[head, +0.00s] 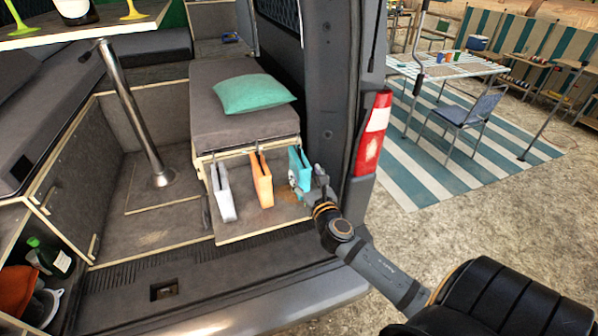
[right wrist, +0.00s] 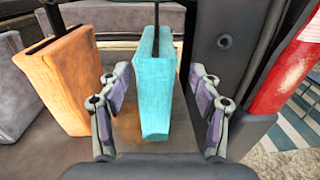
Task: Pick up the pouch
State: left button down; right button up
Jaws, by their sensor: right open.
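Three pouches hang in a row from the front of the bench in the van: a white-grey one (head: 222,192), an orange one (head: 262,180) and a teal one (head: 300,168). The right wrist view shows the teal pouch (right wrist: 157,80) upright between the two fingers of my right gripper (right wrist: 160,88), with a gap on each side. The orange pouch (right wrist: 55,85) is left of the fingers there. In the head view my right gripper (head: 308,184) is at the teal pouch, partly overlapping it. My left gripper is not in view.
The van's door pillar and red-and-white tail light (head: 373,132) stand close to the right of my gripper. A green pillow (head: 254,94) lies on the bench. A metal table post (head: 132,120) stands on the left. A green bottle (head: 48,258) is in the lower-left compartment.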

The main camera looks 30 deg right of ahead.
jog(key=shift+w+r, duration=0.2)
jog(key=shift+w, duration=0.1)
jog(key=p+x, duration=0.1)
jog(key=x, duration=0.3)
jog(key=shift+a+p, duration=0.15)
jog(key=shift+p, duration=0.25)
jog(key=shift+w+f, duration=0.15)
jog(key=shift+w, duration=0.3)
jog(key=shift+s, duration=0.2)
jog(key=c, duration=0.4)
grip_shut()
